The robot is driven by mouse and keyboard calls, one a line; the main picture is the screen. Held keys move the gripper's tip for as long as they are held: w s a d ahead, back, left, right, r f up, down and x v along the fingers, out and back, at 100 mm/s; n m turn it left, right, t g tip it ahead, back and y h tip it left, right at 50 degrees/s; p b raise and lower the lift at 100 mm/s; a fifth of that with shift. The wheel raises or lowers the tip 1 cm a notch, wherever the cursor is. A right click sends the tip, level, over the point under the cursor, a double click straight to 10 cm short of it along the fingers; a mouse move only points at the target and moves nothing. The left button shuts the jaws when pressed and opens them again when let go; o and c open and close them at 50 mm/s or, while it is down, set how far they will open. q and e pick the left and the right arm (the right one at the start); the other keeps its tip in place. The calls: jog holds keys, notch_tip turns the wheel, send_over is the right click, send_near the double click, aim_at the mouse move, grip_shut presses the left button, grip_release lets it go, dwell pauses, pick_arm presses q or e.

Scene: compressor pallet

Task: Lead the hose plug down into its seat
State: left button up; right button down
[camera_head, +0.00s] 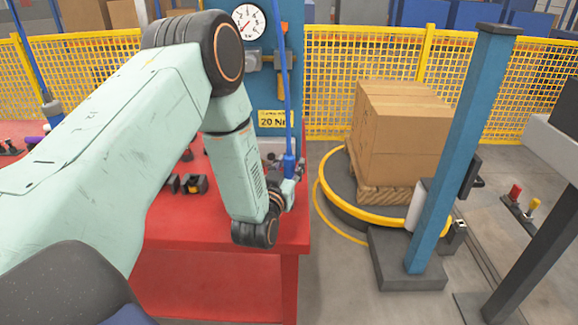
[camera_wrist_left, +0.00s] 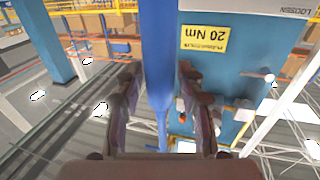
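A blue hose (camera_head: 286,100) hangs down over the right end of the red bench, with a thicker blue plug (camera_head: 289,165) at its lower end. My left gripper (camera_head: 298,168) is beside the plug, at the end of my pale green arm. In the left wrist view the blue hose (camera_wrist_left: 157,60) runs down between the two fingers of my left gripper (camera_wrist_left: 166,85). The fingers stand apart, with a visible gap on the right side of the hose. Whether the left finger touches it I cannot tell. I cannot make out the seat. My right gripper is not in view.
The red bench (camera_head: 225,225) carries small dark parts (camera_head: 187,184). A blue panel with a gauge (camera_head: 249,22) and a "20 Nm" sign (camera_head: 275,119) stands behind. To the right are boxes (camera_head: 400,135) on a turntable, a blue post (camera_head: 455,160) and yellow fencing (camera_head: 335,75).

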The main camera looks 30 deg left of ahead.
pick_arm(q)
jog(key=shift+o, duration=1)
jog(key=v, duration=1.2)
